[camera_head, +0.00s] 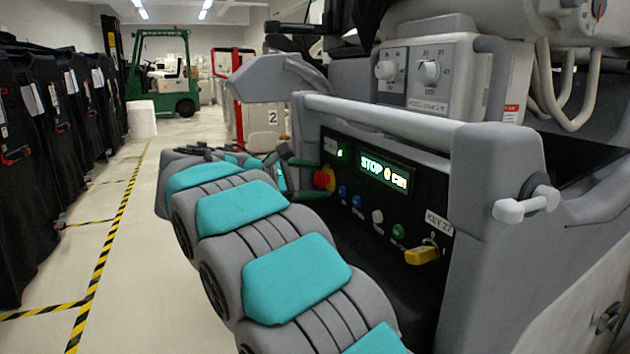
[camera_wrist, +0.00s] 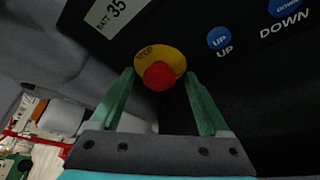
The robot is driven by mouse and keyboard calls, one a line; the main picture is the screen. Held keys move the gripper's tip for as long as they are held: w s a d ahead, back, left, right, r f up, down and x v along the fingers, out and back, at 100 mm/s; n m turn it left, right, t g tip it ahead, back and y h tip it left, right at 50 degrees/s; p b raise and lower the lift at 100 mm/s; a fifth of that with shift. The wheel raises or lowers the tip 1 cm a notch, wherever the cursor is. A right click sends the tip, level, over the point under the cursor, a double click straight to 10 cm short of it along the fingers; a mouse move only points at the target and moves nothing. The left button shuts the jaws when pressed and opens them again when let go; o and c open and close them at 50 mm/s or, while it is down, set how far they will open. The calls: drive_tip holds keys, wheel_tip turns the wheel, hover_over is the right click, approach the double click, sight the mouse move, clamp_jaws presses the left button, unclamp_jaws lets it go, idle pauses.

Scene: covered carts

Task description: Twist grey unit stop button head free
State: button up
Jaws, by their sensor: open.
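The stop button has a red head (camera_wrist: 158,76) on a yellow disc (camera_wrist: 174,57) set in the black panel of the grey unit. In the head view the red head (camera_head: 324,178) is at the panel's left end. My gripper (camera_wrist: 159,73) is open, with its green fingertips on either side of the red head in the wrist view. A gap shows between each finger and the head, and I see no contact. In the head view my gripper (camera_head: 303,178) is beside the button, partly hidden by my wrist.
The panel has a lit green display (camera_head: 384,172) starting with "STOP", blue buttons (camera_head: 342,191), and a yellow key tag (camera_head: 421,255). A grey handle bar (camera_head: 385,118) runs above it. Black covered carts (camera_head: 30,150) stand left; the taped aisle floor (camera_head: 140,260) is clear.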

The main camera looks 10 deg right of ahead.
drive_tip(key=shift+c, duration=0.2)
clamp_jaws()
idle(0.5)
